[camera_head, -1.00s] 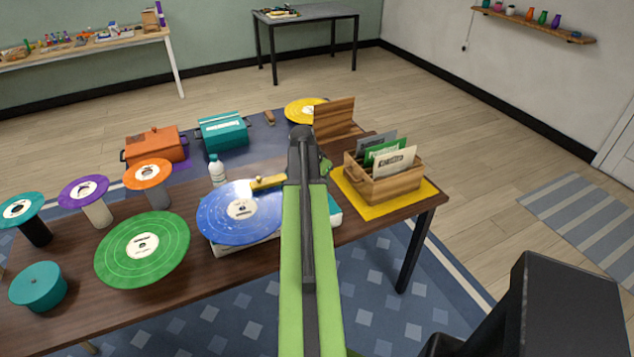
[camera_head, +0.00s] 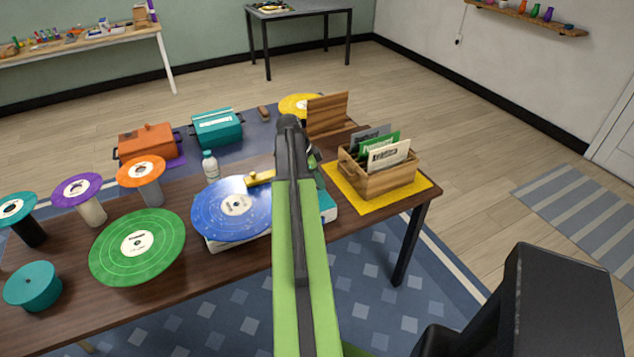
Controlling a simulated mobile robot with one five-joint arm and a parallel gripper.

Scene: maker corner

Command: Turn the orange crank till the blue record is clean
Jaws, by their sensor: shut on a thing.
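The blue record (camera_head: 227,222) lies flat on a white and teal machine (camera_head: 327,206) at the table's front edge. A yellow bar (camera_head: 261,178) reaches over its far right part. The record has a white label, and I cannot tell how much dust is on it. My green and black arm crosses over the machine's right part. My gripper (camera_head: 314,157) shows only in part beside the dark arm end, at the machine's right side. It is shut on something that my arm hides. No orange crank shows; that spot is covered by my arm.
A green record (camera_head: 138,247) and several smaller records on stands fill the table's left. A bottle (camera_head: 210,168) stands behind the blue record. A wooden record crate (camera_head: 388,181) on a yellow mat stands close on the right. An orange box (camera_head: 146,144) and teal box (camera_head: 217,128) stand behind.

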